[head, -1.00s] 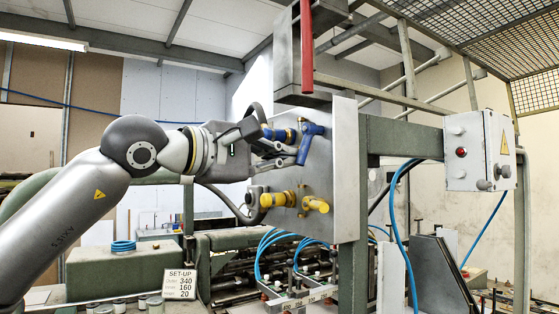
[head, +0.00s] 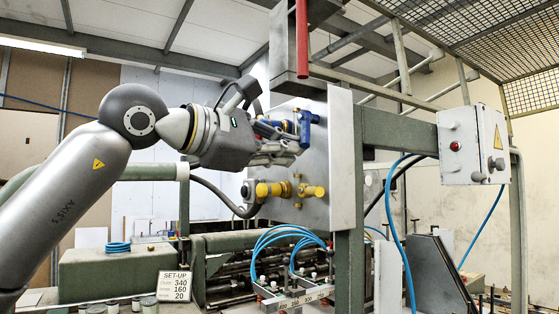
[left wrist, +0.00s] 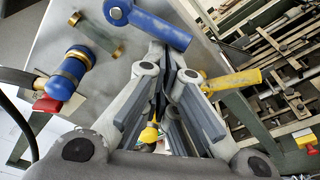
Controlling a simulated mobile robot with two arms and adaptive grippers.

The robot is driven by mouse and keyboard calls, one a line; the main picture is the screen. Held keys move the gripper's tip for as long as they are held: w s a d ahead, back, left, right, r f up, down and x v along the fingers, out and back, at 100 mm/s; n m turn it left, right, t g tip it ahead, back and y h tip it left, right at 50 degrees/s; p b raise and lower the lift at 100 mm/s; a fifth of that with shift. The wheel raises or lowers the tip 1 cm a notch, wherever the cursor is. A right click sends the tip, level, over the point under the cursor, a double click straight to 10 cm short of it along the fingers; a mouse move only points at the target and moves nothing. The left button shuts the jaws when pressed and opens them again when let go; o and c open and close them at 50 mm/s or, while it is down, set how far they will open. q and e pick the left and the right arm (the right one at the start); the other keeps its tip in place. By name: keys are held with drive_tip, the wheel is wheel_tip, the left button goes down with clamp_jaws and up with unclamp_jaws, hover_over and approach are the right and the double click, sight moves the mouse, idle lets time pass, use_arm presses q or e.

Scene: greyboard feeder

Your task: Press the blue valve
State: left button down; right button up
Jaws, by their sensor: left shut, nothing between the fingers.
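The blue valve (head: 305,130) is on the grey panel, above the yellow valve. In the left wrist view its blue handle (left wrist: 150,22) lies across the top, just beyond my fingertips. My left gripper (head: 294,150) is shut and empty, with its tips at the lower end of the blue handle. The tips also show in the left wrist view (left wrist: 166,68). I cannot tell whether they touch the handle. A blue fitting (left wrist: 68,74) with a brass ring is at the left of the wrist view. My right gripper is not in view.
The yellow valve (head: 310,190) sits just below my left gripper, beside a yellow fitting (head: 272,189). A red bar (head: 301,40) hangs above the panel (head: 341,150). A grey control box (head: 473,145) stands to the right. Blue hoses loop below.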

sight(303, 133)
use_arm(q)
drive_tip(key=s+d+n, duration=0.1)
drive_tip(key=n, duration=0.2)
drive_tip(key=s+r+n+g+b, duration=0.1)
drive_tip(key=n, duration=0.2)
drive_tip(key=s+d+r+n+g, duration=0.1)
drive_tip(key=s+n, duration=0.1)
drive_tip(key=n, duration=0.1)
drive_tip(key=shift+d+n+h+b, duration=0.3)
drive_tip(key=shift+d+b, duration=0.05)
drive_tip(key=shift+s+d+r, duration=0.1)
drive_tip(key=shift+s+r, duration=0.05)
idle(0.6)
